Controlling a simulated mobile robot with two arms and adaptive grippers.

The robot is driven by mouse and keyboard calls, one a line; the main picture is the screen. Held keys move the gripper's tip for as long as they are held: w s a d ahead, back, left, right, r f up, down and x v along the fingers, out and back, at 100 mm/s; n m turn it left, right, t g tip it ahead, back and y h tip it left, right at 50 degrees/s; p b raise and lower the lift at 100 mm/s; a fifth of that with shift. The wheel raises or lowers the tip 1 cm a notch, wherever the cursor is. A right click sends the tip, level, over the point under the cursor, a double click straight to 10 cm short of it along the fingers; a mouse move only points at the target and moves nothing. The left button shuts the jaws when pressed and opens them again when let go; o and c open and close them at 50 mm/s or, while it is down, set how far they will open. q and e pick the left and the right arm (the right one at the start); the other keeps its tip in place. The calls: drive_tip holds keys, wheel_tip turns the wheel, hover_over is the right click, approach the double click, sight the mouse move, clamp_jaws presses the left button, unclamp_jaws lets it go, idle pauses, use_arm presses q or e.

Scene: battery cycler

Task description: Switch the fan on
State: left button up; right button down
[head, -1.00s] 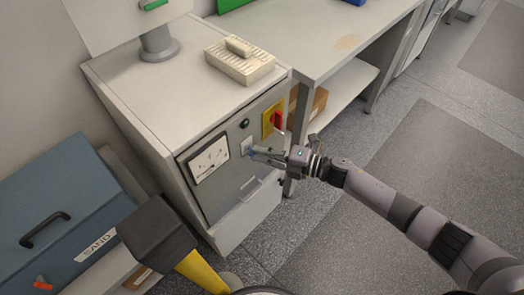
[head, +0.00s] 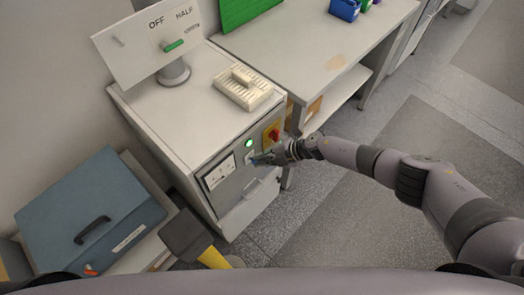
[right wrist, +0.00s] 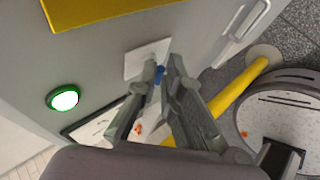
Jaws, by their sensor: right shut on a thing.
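The grey cabinet (head: 196,160) has a front panel with a white switch plate (right wrist: 140,62) and a small blue switch lever (right wrist: 158,74). My right gripper (head: 264,158) is at this plate. Its fingers, close in the right wrist view (right wrist: 160,88), are shut on the lever, which they mostly hide. A round lamp (head: 248,143) on the panel glows green, also in the right wrist view (right wrist: 64,98). A red knob on a yellow plate (head: 274,134) is above and right of the gripper. No fan is clearly identifiable. My left gripper is out of view.
A white gauge (head: 219,173) is left of the switch. A cream vented box (head: 242,90) and a sign on a stand (head: 152,45) with a green pointer are on the cabinet. A blue case (head: 90,205) and dark block (head: 184,234) are lower left.

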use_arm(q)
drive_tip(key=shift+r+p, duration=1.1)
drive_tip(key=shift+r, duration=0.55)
use_arm(e)
drive_tip(key=shift+w+a+r+m+g+h, duration=0.15)
drive_tip(key=shift+r+g+h, duration=0.15)
drive_tip(key=shift+g+h, duration=0.25)
drive_tip(key=shift+w+a+r+m+g+h, duration=0.15)
drive_tip(key=shift+r+g+h, duration=0.1)
drive_tip(key=shift+g+h, duration=0.25)
drive_tip(key=c, duration=1.7)
unclamp_jaws()
drive_tip(key=shift+v, duration=3.95)
